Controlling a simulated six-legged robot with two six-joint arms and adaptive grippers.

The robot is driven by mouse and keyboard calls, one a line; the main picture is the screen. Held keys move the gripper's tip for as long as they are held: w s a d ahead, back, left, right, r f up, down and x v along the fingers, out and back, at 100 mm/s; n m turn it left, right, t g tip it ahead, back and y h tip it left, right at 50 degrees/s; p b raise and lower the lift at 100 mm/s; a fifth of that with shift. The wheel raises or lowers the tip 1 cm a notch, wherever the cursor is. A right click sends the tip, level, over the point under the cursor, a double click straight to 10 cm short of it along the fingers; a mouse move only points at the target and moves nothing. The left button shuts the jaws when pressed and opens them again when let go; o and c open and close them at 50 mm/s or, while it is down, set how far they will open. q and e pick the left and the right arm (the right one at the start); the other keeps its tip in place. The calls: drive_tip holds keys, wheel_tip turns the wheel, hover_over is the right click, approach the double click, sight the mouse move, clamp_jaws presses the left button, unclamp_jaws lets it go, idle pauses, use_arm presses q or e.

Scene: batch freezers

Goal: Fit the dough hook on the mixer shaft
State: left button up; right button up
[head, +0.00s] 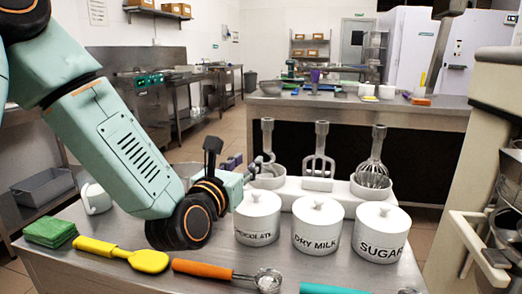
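The dough hook (267,138) stands upright, collar up, at the left end of a white holder (338,193) on the steel table; its lower curved part is partly covered. My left gripper (246,174) is just left of the hook, low over the table behind the chocolate jar. Its fingers are small and partly hidden, so I cannot tell whether they are open or touch the hook. The mixer (491,160) seems to be the cream machine cut off at the right edge. I cannot make out its shaft. My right gripper is not in view.
A flat beater (320,152) and a whisk (374,163) share the holder. Lidded jars of chocolate (257,220), dry milk (318,227) and sugar (380,233) stand in front. A yellow spatula (148,261) and an orange-handled scoop (203,270) lie along the front edge.

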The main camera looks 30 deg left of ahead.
sight(266, 144)
use_arm(q)
drive_tip(key=w, duration=0.2)
drive_tip(key=w+a, duration=0.1)
drive_tip(key=shift+w+f, duration=0.1)
drive_tip(key=shift+f, duration=0.2)
drive_tip(key=shift+w+d+r, duration=0.25)
drive_tip(key=shift+w, duration=0.4)
drive_tip(key=w, duration=0.3)
drive_tip(key=shift+w+a+f, duration=0.2)
drive_tip(key=shift+w+a, duration=0.15)
drive_tip(key=shift+a, duration=0.05)
drive_tip(key=shift+w+r, duration=0.1)
drive_tip(key=shift+w, duration=0.65)
drive_tip(key=shift+w+a+b, duration=0.15)
drive_tip(key=shift+w+b, duration=0.2)
drive_tip(key=shift+w, duration=0.8)
drive_tip(key=shift+w+a+b, duration=0.1)
drive_tip(key=shift+w+b, duration=0.2)
drive_tip(key=shift+w, duration=0.8)
clamp_jaws()
